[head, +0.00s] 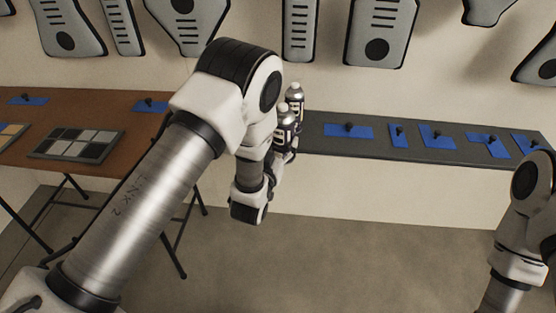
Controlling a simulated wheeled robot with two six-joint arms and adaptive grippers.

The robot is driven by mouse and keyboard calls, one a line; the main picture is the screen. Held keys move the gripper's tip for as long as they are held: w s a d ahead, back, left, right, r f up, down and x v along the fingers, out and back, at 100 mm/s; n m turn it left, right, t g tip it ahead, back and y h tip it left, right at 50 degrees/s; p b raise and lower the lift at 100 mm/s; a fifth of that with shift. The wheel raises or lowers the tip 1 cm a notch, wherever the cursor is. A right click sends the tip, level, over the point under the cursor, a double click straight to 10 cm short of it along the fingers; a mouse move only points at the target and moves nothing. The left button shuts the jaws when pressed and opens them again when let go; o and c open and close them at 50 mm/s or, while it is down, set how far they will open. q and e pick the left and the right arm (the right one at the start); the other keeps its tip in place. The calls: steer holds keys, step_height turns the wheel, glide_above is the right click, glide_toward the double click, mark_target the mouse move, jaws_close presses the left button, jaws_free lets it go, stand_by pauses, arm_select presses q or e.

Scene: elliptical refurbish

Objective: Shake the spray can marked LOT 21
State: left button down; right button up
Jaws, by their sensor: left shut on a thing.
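Two spray cans with pale caps and silver shoulders show just right of my left arm. The nearer spray can (284,122) has a dark body, and my left gripper (284,151) is shut on it, low on its body. The can looks upright or nearly so. The farther spray can (295,97) is close behind it, at the left end of the grey shelf. The lettering on both is too small to read, so I cannot tell which is LOT 21. My left wrist hides part of the gripper. My right gripper is out of view.
The grey shelf (365,152) along the wall bears several blue patches with dark knobs. A brown folding table (98,108) on the left holds a tray of grey squares (76,144). Grey panels (383,30) hang on the wall. The floor (360,265) in front is clear.

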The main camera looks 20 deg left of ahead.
mark_target(280, 156)
arm_select(q)
steer(key=s+f, duration=0.4)
steer(key=f, duration=0.1)
steer(key=shift+s+d, duration=0.1)
steer(key=shift+s, duration=0.1)
steer(key=w+r, duration=0.5)
steer(key=r, duration=0.1)
steer(key=shift+w, duration=0.3)
steer(key=s+f, duration=0.2)
steer(key=f, duration=0.1)
steer(key=s+f, duration=0.3)
steer(key=shift+s, duration=0.2)
